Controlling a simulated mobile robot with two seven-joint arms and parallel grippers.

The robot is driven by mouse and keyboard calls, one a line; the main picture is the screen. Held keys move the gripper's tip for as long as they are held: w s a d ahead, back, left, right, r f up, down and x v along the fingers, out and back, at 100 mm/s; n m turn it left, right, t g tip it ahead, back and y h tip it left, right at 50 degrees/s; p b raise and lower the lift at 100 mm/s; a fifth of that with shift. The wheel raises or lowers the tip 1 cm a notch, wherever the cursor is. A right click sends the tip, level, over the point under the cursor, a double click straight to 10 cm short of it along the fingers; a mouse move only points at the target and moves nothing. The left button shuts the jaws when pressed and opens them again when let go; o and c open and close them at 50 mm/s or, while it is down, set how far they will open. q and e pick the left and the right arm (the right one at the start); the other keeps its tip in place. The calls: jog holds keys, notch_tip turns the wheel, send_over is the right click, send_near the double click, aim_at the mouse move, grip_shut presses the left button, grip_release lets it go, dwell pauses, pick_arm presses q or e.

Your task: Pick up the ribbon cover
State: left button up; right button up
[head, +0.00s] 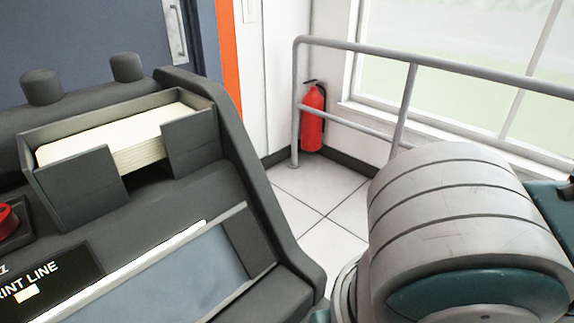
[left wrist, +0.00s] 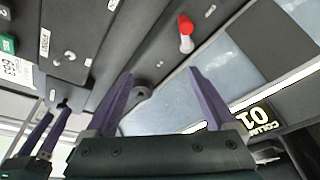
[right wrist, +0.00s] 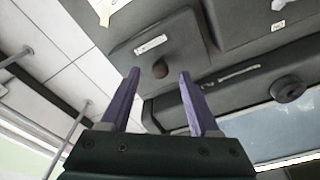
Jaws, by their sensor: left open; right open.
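No ribbon cover can be named with certainty. In the right wrist view a dark raised panel (right wrist: 185,42) with a white label and a small round knob (right wrist: 160,69) lies beyond my right gripper (right wrist: 159,72); the label is too small to read, so I cannot tell if it is the cover. The right gripper is open and empty, its purple fingertips on either side of the knob in the picture; contact cannot be told. My left gripper (left wrist: 159,76) is open and empty, over the dark machine face. Neither gripper shows in the head view.
In the head view a card hopper (head: 85,185) holds a stack of cream cards (head: 130,140). A grey railing (head: 440,62) and red fire extinguisher (head: 312,118) stand behind. White floor tiles (head: 310,200) are clear. A red switch (left wrist: 186,42) shows in the left wrist view.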

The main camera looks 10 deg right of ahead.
jog(key=shift+w+f, duration=0.2)
jog(key=shift+f, duration=0.9)
grip_shut()
dwell(0.6)
